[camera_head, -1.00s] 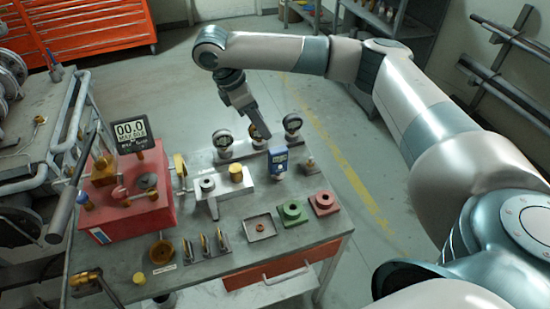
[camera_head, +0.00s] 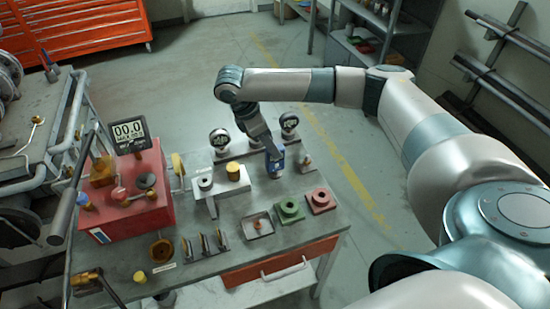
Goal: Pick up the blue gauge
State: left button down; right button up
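My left gripper is not in view.
Two round black dial gauges (camera_head: 220,140) (camera_head: 289,122) stand close by at the back. A red box with a 00.0 display (camera_head: 130,133) stands left.

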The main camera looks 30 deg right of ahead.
aim_at(275, 162)
jog(key=shift+x, duration=1.2)
jog(key=shift+f+p, duration=0.1)
jog(key=shift+p, duration=0.2)
jog(key=shift+s+d+f, duration=0.15)
jog(key=shift+f, duration=0.1)
jog(key=p+x, duration=0.1)
jog(key=x, duration=0.2)
jog(key=shift+s+p, duration=0.25)
jog(key=shift+p, duration=0.15)
jog(key=shift+d+f, duration=0.1)
jog(key=shift+f, duration=0.6)
jog(key=shift+c, duration=0.6)
